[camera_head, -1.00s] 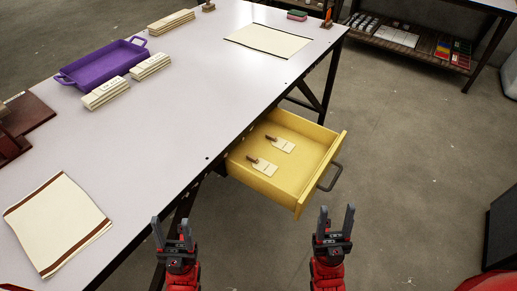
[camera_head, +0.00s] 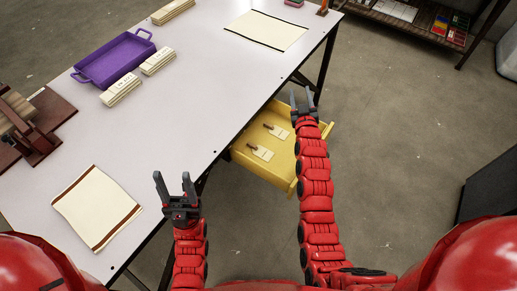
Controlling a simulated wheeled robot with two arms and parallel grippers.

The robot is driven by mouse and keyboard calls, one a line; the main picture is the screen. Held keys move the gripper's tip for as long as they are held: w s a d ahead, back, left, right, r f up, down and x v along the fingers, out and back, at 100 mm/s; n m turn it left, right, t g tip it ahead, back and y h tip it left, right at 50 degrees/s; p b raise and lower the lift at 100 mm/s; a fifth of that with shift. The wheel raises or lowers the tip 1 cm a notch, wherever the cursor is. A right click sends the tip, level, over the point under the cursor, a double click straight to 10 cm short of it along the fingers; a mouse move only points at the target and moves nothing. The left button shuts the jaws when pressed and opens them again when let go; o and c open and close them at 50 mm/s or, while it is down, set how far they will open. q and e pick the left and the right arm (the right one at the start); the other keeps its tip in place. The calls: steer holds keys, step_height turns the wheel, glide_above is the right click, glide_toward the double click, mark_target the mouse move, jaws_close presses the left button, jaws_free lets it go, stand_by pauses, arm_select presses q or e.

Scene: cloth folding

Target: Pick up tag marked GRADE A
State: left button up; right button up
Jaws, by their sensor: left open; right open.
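Two small cream tags with brown ties lie in the open yellow drawer (camera_head: 245,157). The far tag is (camera_head: 281,133) and the near tag is (camera_head: 263,153). Their writing is too small to read, so I cannot tell which is marked GRADE A. My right gripper (camera_head: 302,96) is open and empty, with its fingers over the far part of the drawer, beyond and to the right of both tags. My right arm covers the drawer's right side and handle. My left gripper (camera_head: 172,180) is open and empty near the table's front edge, left of the drawer.
The white table (camera_head: 185,110) carries a purple tray (camera_head: 115,60), stacks of pale wooden strips (camera_head: 121,91), a cream cloth with brown edges (camera_head: 95,208) and another cloth (camera_head: 267,31) at the back. A brown wooden stand (camera_head: 40,140) is at left.

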steer(key=a+f+n+g+y, duration=0.35)
steer(key=a+f+g, duration=0.25)
steer(key=g, duration=0.2)
steer(key=s+a+n+g, duration=0.3)
steer(key=s+n+g, duration=0.2)
steer(key=s+g, duration=0.25)
steer(key=b, duration=0.2)
glide_toward(253, 145)
step_height(253, 145, down, 2)
steer(key=shift+a+f, duration=0.1)
steer(key=shift+x, duration=3.05)
steer(key=shift+w+a, duration=0.15)
steer(key=shift+c, duration=0.3)
jaws_close()
